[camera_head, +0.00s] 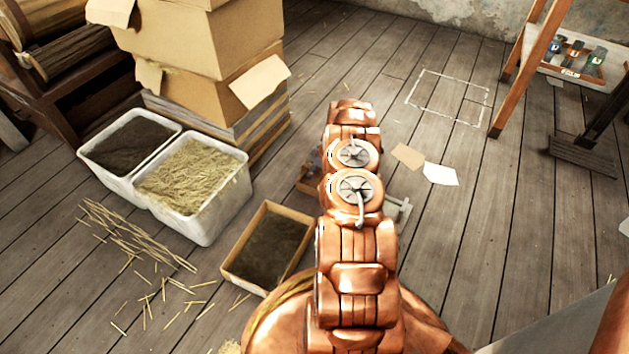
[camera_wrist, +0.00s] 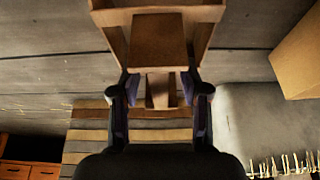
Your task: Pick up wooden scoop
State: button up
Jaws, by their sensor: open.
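The wooden scoop (camera_wrist: 158,42) shows in the wrist view as a brown block-like head with a short handle (camera_wrist: 160,90) pointing toward me. Its head lies at a wooden frame or tray (camera_wrist: 112,17); whether it rests on it I cannot tell. My gripper (camera_wrist: 160,84) is open, with one dark finger on each side of the handle. The handle is between the fingers, and no firm contact shows. In the head view my copper arm hides the scoop and most of the gripper.
In the head view, a small wooden box (camera_head: 310,178) is partly behind my arm. An open box of dark soil (camera_head: 228,268) and white tubs (camera_head: 205,225) stand left. Stacked cartons (camera_head: 190,45) are behind. Paper sheets (camera_head: 440,174) lie right. Floor beyond is mostly clear.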

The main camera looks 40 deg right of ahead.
grip_shut()
jog(key=shift+r, duration=0.1)
dwell(0.5)
